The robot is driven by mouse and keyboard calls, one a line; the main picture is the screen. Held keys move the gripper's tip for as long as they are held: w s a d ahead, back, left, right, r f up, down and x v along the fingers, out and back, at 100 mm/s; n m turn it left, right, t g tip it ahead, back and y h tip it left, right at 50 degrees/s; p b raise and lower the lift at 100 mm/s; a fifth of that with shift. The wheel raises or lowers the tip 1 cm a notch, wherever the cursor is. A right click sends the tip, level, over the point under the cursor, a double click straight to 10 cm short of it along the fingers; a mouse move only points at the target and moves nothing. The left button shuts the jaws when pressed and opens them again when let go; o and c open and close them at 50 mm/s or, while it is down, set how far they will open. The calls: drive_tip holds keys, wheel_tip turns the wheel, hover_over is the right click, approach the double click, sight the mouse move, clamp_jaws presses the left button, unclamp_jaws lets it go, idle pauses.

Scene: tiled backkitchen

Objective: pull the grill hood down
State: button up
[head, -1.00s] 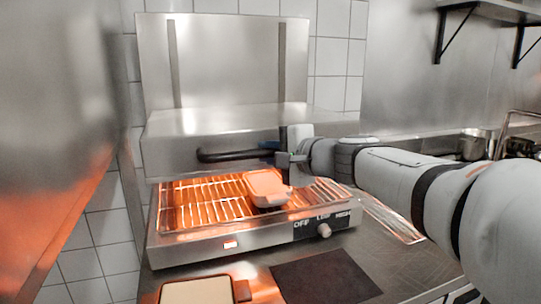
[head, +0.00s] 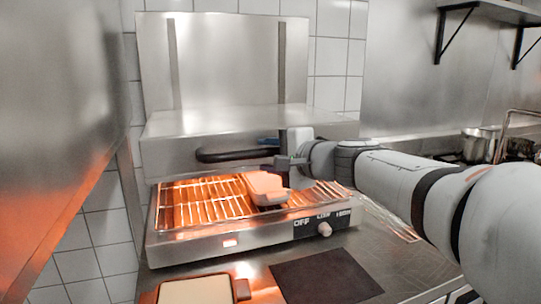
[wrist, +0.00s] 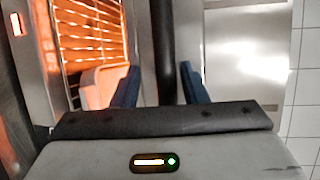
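The grill hood (head: 200,120) is a steel box raised above the glowing grill rack (head: 200,202), with an open gap between them. Its black bar handle (head: 225,155) runs across the front. My gripper (head: 280,160) is at the right part of this handle. In the wrist view the handle (wrist: 163,45) passes between my two blue fingers (wrist: 160,85), with a narrow gap showing on each side. The fingers look open around the bar. The handle's right end is partly hidden by my gripper.
A pale block-like item (head: 266,187) sits on the rack below my gripper. A knob (head: 324,229) is on the front panel. A dark mat (head: 325,278) and a tray with a pale board (head: 195,292) lie in front. A steel wall panel (head: 50,120) stands close at left.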

drive_tip(key=shift+d+r, duration=0.1)
drive_tip(key=v, duration=0.7)
drive_tip(key=shift+s+d, duration=0.15)
drive_tip(key=shift+s, duration=0.2)
drive_tip(key=s+d+f+n+g+h+p, duration=0.4)
drive_tip(key=s+f+p, duration=0.3)
drive_tip(key=s, duration=0.2)
drive_tip(key=s+d+f+n+g+h+p, duration=0.5)
drive_tip(key=s+d+f+n+h+p, duration=0.1)
drive_tip(key=s, duration=0.3)
drive_tip(key=shift+d+f+h+p, duration=0.2)
drive_tip(key=shift+f+h+p, duration=0.2)
drive_tip(key=shift+f+p, duration=0.45)
